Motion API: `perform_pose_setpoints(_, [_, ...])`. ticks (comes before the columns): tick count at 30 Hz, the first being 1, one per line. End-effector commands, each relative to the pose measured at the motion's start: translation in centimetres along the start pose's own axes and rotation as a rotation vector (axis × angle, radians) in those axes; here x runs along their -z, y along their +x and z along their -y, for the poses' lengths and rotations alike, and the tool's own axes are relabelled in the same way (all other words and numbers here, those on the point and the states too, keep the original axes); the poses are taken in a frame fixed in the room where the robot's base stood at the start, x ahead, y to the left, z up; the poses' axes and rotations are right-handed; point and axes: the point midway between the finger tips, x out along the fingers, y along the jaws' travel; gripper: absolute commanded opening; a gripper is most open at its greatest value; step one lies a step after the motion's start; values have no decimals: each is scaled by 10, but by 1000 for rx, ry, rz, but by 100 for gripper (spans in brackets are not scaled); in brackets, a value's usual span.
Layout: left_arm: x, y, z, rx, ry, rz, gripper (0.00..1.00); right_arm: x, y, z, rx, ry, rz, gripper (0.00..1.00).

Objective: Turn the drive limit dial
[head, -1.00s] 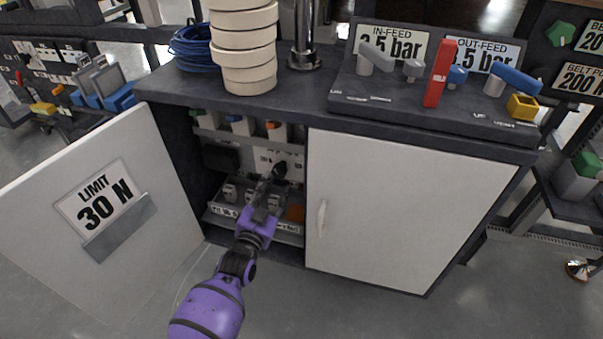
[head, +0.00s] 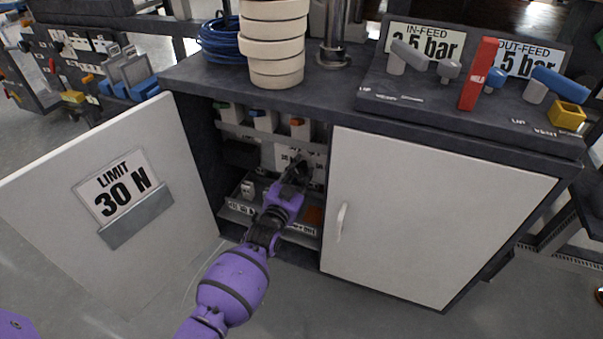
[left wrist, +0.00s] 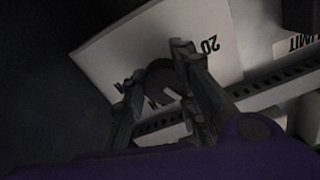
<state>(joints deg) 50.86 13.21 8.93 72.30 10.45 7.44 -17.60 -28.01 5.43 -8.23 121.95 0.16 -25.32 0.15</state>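The open cabinet holds a pale scale panel (head: 284,152), which also shows in the left wrist view (left wrist: 225,30) with a printed "20" and "LIMIT" on a label at the right. A dark round dial (left wrist: 160,78) sits on this panel. My left gripper (head: 297,168) reaches into the cabinet and largely hides the dial in the head view. In the left wrist view my left gripper (left wrist: 158,98) has its fingers apart, one on each side of the dial. I cannot tell whether they touch it. My right gripper is not in view.
The left door (head: 60,235) stands open with a "LIMIT 30 N" card (head: 118,186). The right door (head: 430,215) is shut. A low tray (head: 238,208) lies below the panel, and several coloured-tipped blocks (head: 264,121) line the shelf above. The dark worktop (head: 210,85) overhangs the opening.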

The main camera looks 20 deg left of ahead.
Motion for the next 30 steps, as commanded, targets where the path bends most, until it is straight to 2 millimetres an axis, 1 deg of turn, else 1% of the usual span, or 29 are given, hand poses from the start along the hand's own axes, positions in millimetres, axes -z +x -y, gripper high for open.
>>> perform_pose_setpoints(1, [0,0,-4,-5,-2,1,9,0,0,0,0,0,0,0])
perform_pose_setpoints(3, [0,0,-4,-6,-2,1,0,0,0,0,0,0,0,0])
perform_pose_setpoints(6, [0,-1,-5,-7,-14,1,0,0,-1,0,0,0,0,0])
perform_pose_setpoints(11, [2,-1,-6,-8,-106,1,0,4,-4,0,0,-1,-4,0])
perform_pose_setpoints(17, [0,-1,-8,-10,-111,2,0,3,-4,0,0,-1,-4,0])
perform_pose_setpoints(18, [0,-1,-9,-11,-111,2,28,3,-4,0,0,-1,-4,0])
perform_pose_setpoints(21, [0,-1,-9,-11,-111,3,39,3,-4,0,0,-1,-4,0])
perform_pose_setpoints(30, [0,-1,-5,-7,-110,2,39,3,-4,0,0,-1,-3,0])
